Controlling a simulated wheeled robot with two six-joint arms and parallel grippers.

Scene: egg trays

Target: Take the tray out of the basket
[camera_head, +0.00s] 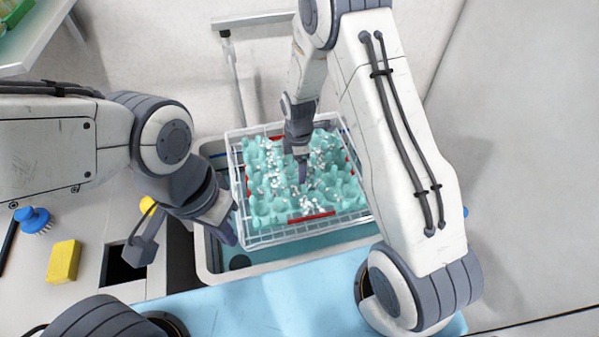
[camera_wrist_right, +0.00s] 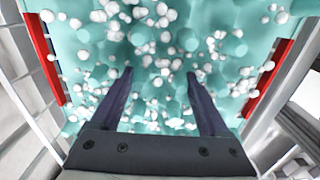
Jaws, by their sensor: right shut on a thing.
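The teal egg tray (camera_head: 262,212) with upright pegs lies inside the white wire basket (camera_head: 238,185). Many small white foam-like beads cover it. In the right wrist view the tray (camera_wrist_right: 68,42) fills the space ahead. My right gripper (camera_head: 302,172) reaches down into the basket from above. Its two fingers (camera_wrist_right: 160,80) are down among the pegs, shut on the tray. The exact contact is partly hidden by pegs and beads. My left gripper (camera_head: 228,232) is just outside the basket's left side, pointing down, and its finger gap cannot be made out.
The basket stands over a grey sink basin (camera_head: 207,262). Red strips (camera_head: 312,217) line the basket's inner sides. A yellow sponge (camera_head: 63,262) and a blue brush (camera_head: 33,220) lie at the left. A light-blue surface (camera_head: 270,295) in front looks clear.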

